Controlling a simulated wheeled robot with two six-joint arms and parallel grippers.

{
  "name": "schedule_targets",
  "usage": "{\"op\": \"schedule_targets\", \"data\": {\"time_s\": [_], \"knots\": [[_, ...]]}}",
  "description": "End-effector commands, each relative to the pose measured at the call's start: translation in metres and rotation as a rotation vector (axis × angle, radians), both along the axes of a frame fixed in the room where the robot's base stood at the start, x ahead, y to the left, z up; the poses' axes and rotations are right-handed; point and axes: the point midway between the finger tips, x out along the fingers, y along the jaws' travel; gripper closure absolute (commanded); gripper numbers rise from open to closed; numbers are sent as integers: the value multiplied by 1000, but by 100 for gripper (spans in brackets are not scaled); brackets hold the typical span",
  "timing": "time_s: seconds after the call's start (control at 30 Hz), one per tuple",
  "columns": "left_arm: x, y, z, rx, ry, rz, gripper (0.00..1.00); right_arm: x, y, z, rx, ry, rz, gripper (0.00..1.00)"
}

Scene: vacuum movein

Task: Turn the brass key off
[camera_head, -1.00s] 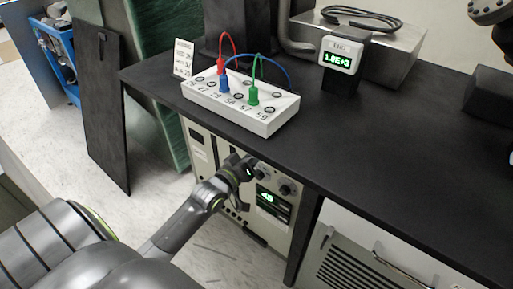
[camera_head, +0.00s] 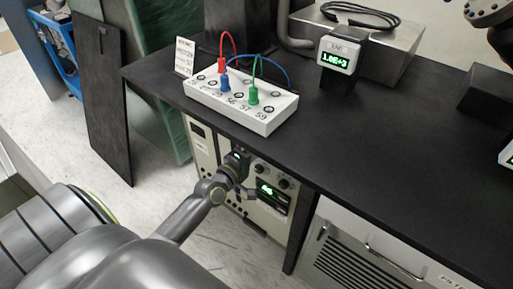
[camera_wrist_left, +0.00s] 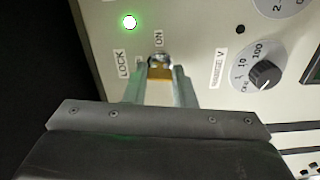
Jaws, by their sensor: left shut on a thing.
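The brass key (camera_wrist_left: 159,73) sits in a round switch on the pale instrument panel under the bench. The labels LOCK and ON stand beside the switch in the left wrist view. My left gripper (camera_wrist_left: 160,80) is shut on the key, one finger on each side, and hides part of it. In the head view my left gripper (camera_head: 238,162) is at the front of the instrument (camera_head: 200,152); the key is too small to make out there. A green lamp (camera_wrist_left: 129,22) glows near the switch. My right gripper is not in view.
A selector knob (camera_wrist_left: 265,74) is right of the key. A green-lit display (camera_head: 267,190) is on the panel. Above, the black bench top (camera_head: 390,165) holds a white terminal box (camera_head: 262,122) with coloured leads and a small meter (camera_head: 338,55).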

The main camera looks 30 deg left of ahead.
Motion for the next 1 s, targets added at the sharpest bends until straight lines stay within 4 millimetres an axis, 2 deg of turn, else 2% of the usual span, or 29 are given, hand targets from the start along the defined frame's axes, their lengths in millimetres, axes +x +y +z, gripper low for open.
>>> {"op": "schedule_targets", "data": {"time_s": [0.33, 0.83, 0.87, 1.0], "knots": [[0, 0, 1, -127, 9, 1, 99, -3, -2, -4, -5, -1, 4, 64], [0, 0, 0, -145, 10, 1, 99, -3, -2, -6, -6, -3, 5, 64], [0, 0, 0, -145, 10, 1, 75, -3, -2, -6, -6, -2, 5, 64], [0, 0, 0, -145, 10, 0, 57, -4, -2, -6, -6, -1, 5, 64]]}}
